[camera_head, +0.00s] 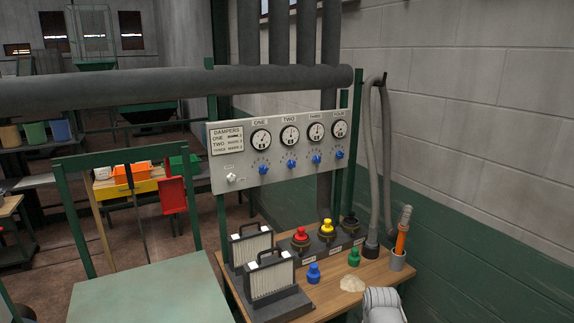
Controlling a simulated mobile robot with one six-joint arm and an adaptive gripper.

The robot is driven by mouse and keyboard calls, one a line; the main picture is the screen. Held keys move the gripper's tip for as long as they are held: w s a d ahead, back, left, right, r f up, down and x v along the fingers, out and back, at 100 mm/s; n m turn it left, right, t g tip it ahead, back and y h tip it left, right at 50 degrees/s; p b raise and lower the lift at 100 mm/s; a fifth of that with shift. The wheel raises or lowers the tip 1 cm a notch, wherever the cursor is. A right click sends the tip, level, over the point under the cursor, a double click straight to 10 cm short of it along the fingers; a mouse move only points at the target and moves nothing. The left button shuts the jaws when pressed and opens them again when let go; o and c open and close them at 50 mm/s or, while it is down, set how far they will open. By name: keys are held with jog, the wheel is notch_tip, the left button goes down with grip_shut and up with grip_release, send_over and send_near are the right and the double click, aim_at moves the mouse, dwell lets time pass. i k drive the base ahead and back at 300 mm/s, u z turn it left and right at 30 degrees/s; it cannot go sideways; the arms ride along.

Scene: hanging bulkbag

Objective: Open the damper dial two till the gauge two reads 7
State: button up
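A pale control panel (225,180) hangs under the thick grey pipe, with a row of several round gauges and blue dials. Gauge two (290,135), labelled TWO, is second from the left. Its needle looks near upright, but its figures are too small to read. Damper dial two (291,164) is the blue knob below that gauge. Its pointer angle is too small to tell. Nothing touches the dial.
A hose (370,170) hangs at right.

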aim_at(292, 164)
jog(key=i, duration=0.85)
jog(key=z, duration=0.05)
